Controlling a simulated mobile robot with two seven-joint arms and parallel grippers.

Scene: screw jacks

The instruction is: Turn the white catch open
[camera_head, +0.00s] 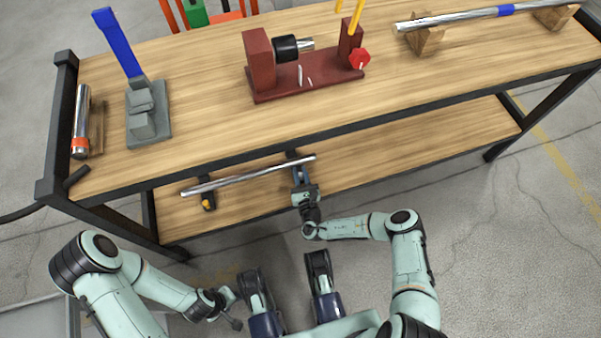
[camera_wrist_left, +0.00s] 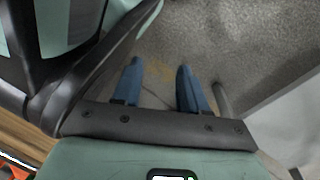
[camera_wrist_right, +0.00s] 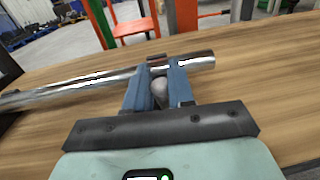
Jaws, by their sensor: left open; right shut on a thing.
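In the head view my right gripper (camera_head: 302,179) is at the front of the table, by the right end of a shiny metal bar (camera_head: 245,176). The bar also shows in the right wrist view (camera_wrist_right: 75,88), just beyond the fingertips. My left gripper (camera_wrist_left: 160,84) is open and empty over the floor.
A second catch with a yellow-orange part (camera_head: 208,202) hangs near the bar's left end. The wooden table (camera_head: 210,100) carries a dark red jack (camera_head: 310,86) with a red knob, a grey block with a blue handle (camera_head: 147,115), and rods. A wooden shelf (camera_head: 400,150) lies below.

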